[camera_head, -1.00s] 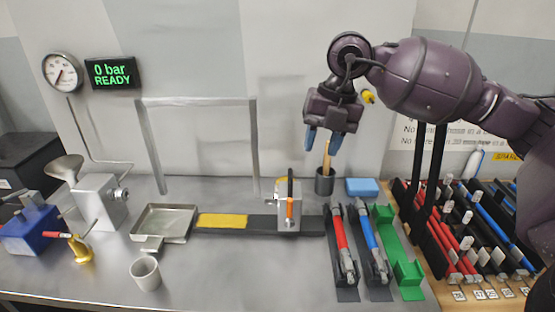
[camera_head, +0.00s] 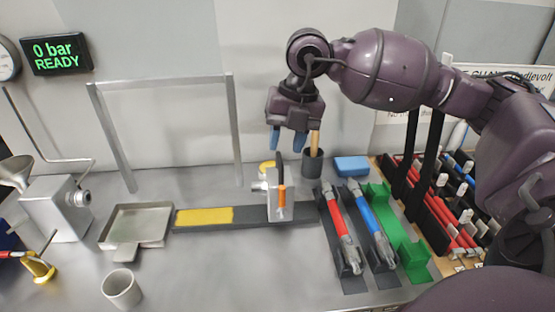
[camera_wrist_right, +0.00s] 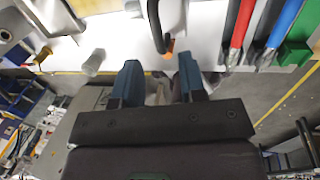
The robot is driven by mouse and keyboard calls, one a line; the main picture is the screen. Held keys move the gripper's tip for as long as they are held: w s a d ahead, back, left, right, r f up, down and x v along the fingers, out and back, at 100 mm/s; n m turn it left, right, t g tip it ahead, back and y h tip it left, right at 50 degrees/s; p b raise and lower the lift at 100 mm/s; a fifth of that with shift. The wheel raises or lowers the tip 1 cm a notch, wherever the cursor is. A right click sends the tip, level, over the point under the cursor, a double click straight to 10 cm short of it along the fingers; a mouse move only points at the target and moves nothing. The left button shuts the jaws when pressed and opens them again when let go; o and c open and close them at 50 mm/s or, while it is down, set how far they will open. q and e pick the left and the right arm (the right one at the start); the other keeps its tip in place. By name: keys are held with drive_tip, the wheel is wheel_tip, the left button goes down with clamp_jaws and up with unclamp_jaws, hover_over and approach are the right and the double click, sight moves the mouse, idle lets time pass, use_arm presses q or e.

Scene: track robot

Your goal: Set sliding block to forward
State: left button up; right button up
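The sliding block (camera_head: 273,207) is a grey metal block with an upright black and orange handle (camera_head: 281,188). It sits on a dark flat rail (camera_head: 300,211), right of the yellow strip (camera_head: 204,216). My right gripper (camera_head: 287,142) has blue fingertips pointing down and is open and empty. In the head view it shows above the handle, apart from it. In the right wrist view, the open fingers (camera_wrist_right: 157,82) show with the black handle (camera_wrist_right: 154,22) and its orange end beyond the gap between them. My left gripper is not in view.
Red (camera_head: 337,222) and blue (camera_head: 371,222) handled tools lie right of the rail, beside a green holder (camera_head: 401,240). A dark cup (camera_head: 313,163) with a wooden handle stands behind. A metal tray (camera_head: 137,225) and grey cup (camera_head: 121,288) are left. A metal frame (camera_head: 160,84) stands behind the rail.

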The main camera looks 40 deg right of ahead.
sight(281, 161)
drive_tip(key=f, duration=0.2)
drive_tip(key=f+b, duration=0.1)
drive_tip(key=shift+w+a+f, duration=0.3)
drive_tip(key=shift+f, duration=0.1)
drive_tip(key=shift+r, duration=0.1)
drive_tip(key=shift+c, duration=0.3)
clamp_jaws()
